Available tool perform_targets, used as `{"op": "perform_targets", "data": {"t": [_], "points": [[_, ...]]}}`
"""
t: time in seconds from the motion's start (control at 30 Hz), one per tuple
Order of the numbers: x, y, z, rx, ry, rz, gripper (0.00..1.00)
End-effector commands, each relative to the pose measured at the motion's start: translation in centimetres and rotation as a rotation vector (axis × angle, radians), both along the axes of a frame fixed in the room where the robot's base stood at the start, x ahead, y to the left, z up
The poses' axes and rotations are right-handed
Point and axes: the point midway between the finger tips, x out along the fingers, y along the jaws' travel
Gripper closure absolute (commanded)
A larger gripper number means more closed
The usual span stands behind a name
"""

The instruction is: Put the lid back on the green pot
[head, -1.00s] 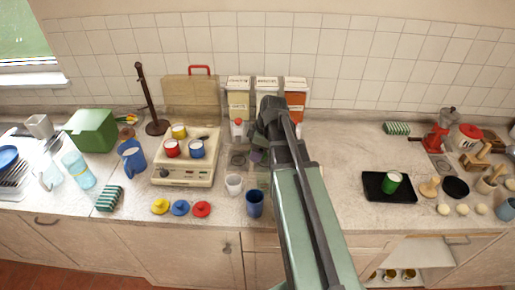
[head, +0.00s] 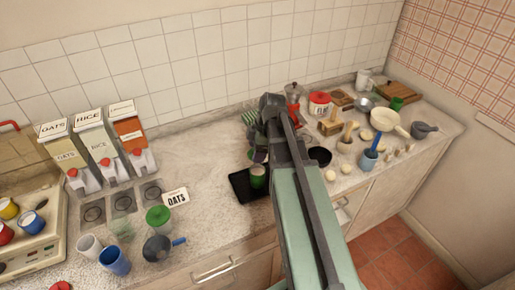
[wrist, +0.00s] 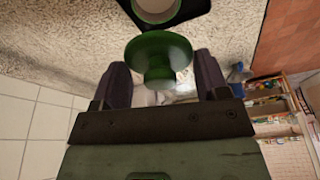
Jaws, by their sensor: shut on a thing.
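The green pot (head: 258,178) stands on a black tray (head: 243,190) on the counter, partly hidden by my arm in the head view. In the wrist view, the open pot (wrist: 157,8) shows its pale inside at the top edge. My gripper (wrist: 162,85) is shut on the green lid (wrist: 160,50), with the knob between its dark fingers. The lid is in front of the pot in the wrist view, with a gap showing between them. In the head view my gripper (head: 259,153) is close above the tray, and the lid is not clearly visible.
A dark bowl (head: 320,156) and pale round items stand right of the tray. A red grinder (head: 293,106) is behind.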

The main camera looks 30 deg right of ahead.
Motion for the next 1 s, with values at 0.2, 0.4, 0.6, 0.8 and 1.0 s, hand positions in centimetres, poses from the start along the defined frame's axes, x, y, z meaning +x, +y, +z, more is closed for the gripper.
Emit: {"op": "perform_targets", "data": {"t": [0.2,0.4,0.6,0.8,1.0], "points": [[-0.2,0.1,0.0,0.0,-0.007,0.069,0.54],[-0.2,0.1,-0.9,0.0,-0.008,0.067,0.54],[-0.2,0.1,-3.2,0.0,-0.008,0.067,0.54],[-0.2,0.1,-5.7,-0.001,-0.007,0.067,0.54],[-0.2,0.1,-6.5,-0.001,-0.007,0.066,0.54]]}}
